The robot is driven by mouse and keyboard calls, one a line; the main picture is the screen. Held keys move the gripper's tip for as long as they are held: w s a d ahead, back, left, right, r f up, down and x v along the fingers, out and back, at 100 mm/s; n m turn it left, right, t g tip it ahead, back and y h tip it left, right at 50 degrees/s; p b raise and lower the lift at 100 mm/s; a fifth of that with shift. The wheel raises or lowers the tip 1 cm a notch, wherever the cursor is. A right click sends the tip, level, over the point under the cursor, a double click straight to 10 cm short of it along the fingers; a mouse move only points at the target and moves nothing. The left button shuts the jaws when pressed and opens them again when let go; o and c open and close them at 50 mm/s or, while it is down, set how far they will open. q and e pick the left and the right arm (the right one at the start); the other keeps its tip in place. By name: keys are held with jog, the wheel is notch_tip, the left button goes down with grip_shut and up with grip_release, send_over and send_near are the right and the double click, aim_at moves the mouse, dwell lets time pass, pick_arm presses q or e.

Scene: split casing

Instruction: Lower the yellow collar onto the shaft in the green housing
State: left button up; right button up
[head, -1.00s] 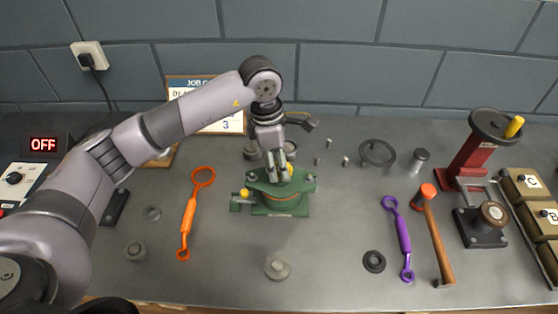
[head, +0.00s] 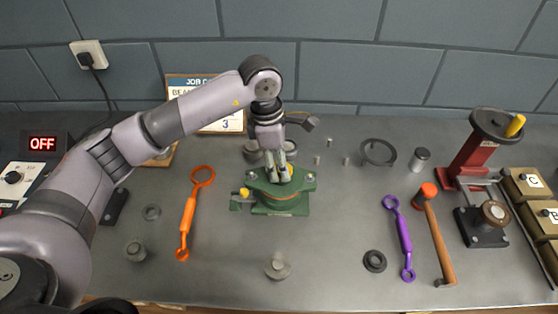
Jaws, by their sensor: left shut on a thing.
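The green housing (head: 282,202) stands on the grey bench near the middle of the head view. My left gripper (head: 278,174) points down over the top of the housing, its fingers close together. A small bit of yellow (head: 290,170) shows behind the fingers and looks like the collar; most of it is hidden by the gripper. The shaft is hidden behind the fingers, so I cannot tell whether the collar is around it or above it. Another yellow part (head: 244,192) sits at the left side of the housing. My right gripper is not in view.
An orange wrench-like tool (head: 188,218) lies left of the housing. A purple tool (head: 402,238) and a hammer (head: 438,240) lie to the right. A red press (head: 470,160) stands at the far right. A grey knob-like part (head: 277,268) stands in front; bench around it is clear.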

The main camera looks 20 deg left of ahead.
pick_arm(q)
jog(key=shift+f, duration=0.1)
jog(key=o, duration=1.2)
notch_tip(320, 180, up, 7)
jog(key=p, duration=0.3)
jog(key=shift+f, duration=0.1)
dwell(0.4)
jog(key=r, duration=0.4)
jog(key=a+r, duration=0.1)
jog(key=r, duration=0.7)
jog(key=shift+s+a, duration=0.25)
jog(key=shift+a, duration=0.15)
